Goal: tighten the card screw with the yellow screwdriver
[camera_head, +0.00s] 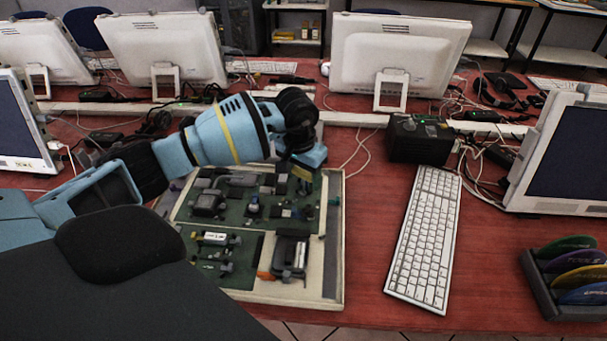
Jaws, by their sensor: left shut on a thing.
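My left arm reaches in from the left over an open computer case (334,255) that lies flat on the red table. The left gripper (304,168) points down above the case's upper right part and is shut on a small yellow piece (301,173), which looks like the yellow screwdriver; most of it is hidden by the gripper. Green circuit boards (228,236) with grey and black parts lie in the case. I cannot make out the card screw, nor whether the screwdriver's tip touches anything. My right gripper is not in view.
A white keyboard (424,240) lies right of the case, with a black box (420,139) behind it. A rack of coloured discs (570,272) stands at the lower right. White monitors (398,52) and loose cables fill the back. Bare red table (368,225) separates case and keyboard.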

